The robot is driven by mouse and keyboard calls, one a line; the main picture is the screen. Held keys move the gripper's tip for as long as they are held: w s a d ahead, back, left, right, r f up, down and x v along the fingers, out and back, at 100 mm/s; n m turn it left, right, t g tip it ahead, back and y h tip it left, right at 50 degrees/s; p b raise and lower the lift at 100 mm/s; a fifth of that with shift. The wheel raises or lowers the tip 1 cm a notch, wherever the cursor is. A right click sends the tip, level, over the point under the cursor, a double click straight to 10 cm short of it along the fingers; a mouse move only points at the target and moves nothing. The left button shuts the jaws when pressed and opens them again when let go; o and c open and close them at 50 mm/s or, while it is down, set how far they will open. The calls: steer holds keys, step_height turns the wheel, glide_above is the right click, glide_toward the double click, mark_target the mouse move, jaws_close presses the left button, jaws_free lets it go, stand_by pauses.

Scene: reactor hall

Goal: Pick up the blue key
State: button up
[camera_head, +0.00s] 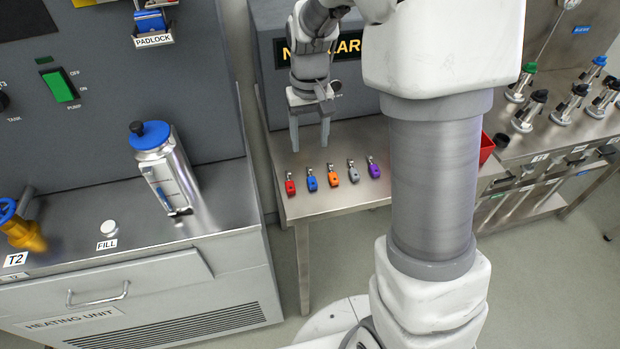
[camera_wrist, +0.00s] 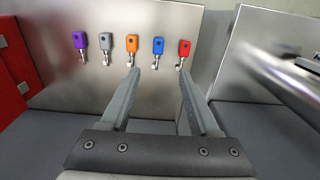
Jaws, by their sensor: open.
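The blue key (camera_head: 312,183) lies on a steel table, second from the left in a row of several keys, between the red key (camera_head: 290,187) and the orange key (camera_head: 333,179). In the wrist view the blue key (camera_wrist: 158,46) is second from the right, with its metal end toward my gripper. My gripper (camera_head: 310,148) is open and empty, above the table and behind the row in the head view. In the wrist view the blue key shows beyond and between the two fingertips (camera_wrist: 158,72), nearer the left one. Neither finger touches it.
The grey key (camera_head: 353,175) and purple key (camera_head: 374,170) lie to the right on the steel table (camera_head: 330,204). A dark box lettered in yellow (camera_head: 345,46) stands behind. A red container (camera_head: 487,148) is at the table's right. The heating unit (camera_head: 140,300) stands left.

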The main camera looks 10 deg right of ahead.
glide_above(312, 180)
steer(key=f, duration=0.6)
steer(key=shift+w+a+f, duration=0.2)
steer(key=shift+w+f, duration=0.05)
steer(key=f, duration=0.4)
steer(key=shift+s+d, duration=0.2)
steer(key=shift+s, duration=0.1)
steer(key=shift+f, duration=0.65)
jaws_close()
